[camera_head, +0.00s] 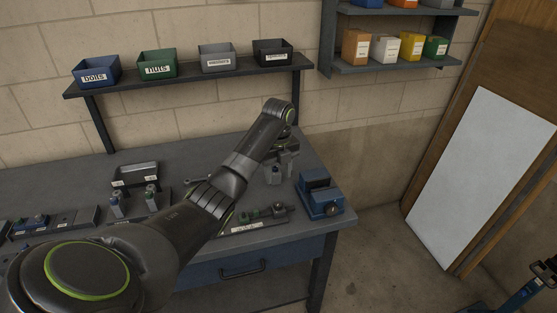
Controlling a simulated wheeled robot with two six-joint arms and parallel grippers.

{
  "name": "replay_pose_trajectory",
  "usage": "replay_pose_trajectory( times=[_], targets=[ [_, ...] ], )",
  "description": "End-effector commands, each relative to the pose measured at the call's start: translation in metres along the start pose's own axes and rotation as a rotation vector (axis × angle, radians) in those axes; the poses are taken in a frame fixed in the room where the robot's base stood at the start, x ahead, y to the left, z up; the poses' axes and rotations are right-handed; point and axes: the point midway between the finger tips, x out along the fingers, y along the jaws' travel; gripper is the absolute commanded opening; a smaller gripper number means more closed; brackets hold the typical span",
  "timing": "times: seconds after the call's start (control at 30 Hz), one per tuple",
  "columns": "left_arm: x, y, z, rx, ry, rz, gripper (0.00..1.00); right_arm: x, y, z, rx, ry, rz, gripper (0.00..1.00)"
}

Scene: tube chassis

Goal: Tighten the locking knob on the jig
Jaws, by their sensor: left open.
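The long low fixture on the bench, which looks like the jig (240,227), lies near the front edge, with a pale label on its front. Small green and dark parts sit on it. A small dark round part at its right end may be the locking knob (279,209), but it is too small to be sure. My left arm reaches across the bench and bends down at the wrist. My left gripper (284,158) is open behind the jig, apart from the dark round part; its fingers are small and partly hidden by the arm.
A blue vise (320,196) stands at the bench's right corner, just right of the jig. Small bottles (151,200) and a grey tray (135,174) stand to the left. Labelled bins (157,64) line the shelf behind. A drawer (245,268) is below the bench.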

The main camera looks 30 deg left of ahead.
Motion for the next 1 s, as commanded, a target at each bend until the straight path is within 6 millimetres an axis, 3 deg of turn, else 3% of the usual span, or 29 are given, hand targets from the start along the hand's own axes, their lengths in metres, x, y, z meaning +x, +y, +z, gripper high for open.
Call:
replay_pose_trajectory(
  times=[0.13,0.33,0.87,1.0],
  targets=[
    [-0.038,0.0,0.0,0.0,-0.002,-0.002,0.47,-0.004,0.001,-0.001,0.0,0.0,0.0,0.47],
    [-0.055,0.0,0.0,0.0,0.001,0.0,0.47,-0.025,0.003,-0.003,0.0,0.0,0.0,0.47],
    [-0.059,0.0,0.0,-0.001,0.0,0.0,0.47,-0.029,0.003,-0.004,0.0,0.001,0.001,0.47],
    [-0.045,0.004,-0.005,-0.039,-0.007,0.003,0.47,-0.029,0.003,-0.004,0.0,0.001,0.001,0.47]
  ],
)
